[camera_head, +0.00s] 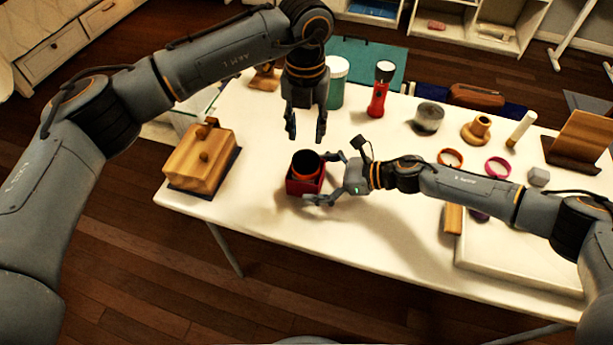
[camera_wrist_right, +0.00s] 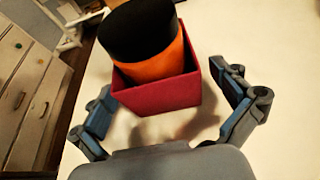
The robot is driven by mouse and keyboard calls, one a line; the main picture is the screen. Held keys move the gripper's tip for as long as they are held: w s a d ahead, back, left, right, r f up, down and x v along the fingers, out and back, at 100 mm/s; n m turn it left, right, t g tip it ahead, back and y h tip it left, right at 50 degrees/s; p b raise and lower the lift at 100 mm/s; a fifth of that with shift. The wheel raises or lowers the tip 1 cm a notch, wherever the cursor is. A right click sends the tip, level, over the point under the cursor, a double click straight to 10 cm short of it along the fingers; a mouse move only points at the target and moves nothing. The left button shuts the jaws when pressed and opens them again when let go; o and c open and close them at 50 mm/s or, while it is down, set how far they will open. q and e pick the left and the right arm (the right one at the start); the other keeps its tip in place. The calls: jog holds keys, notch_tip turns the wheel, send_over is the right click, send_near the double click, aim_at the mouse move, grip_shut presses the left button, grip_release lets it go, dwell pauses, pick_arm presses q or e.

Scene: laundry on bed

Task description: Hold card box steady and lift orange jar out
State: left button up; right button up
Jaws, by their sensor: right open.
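The card box (camera_head: 304,185) is a small red open-topped box on the white table, left of centre; it also shows in the right wrist view (camera_wrist_right: 163,97). The orange jar (camera_head: 297,172) with a black lid stands inside it, and its upper part rises above the rim in the right wrist view (camera_wrist_right: 157,66). My right gripper (camera_head: 318,178) is open at the box's right side, its fingers on either side of the near end, with a gap in the wrist view (camera_wrist_right: 170,100). My left gripper (camera_head: 305,138) points down above and behind the box, open and empty.
A wooden box (camera_head: 201,158) stands to the left. A green jar (camera_head: 336,84), a red flashlight (camera_head: 379,95) and a grey tin (camera_head: 429,117) stand behind. Rings (camera_head: 497,167) and a white board (camera_head: 510,255) lie right. The table front is clear.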

jog(key=shift+x, duration=1.15)
jog(key=c, duration=1.2)
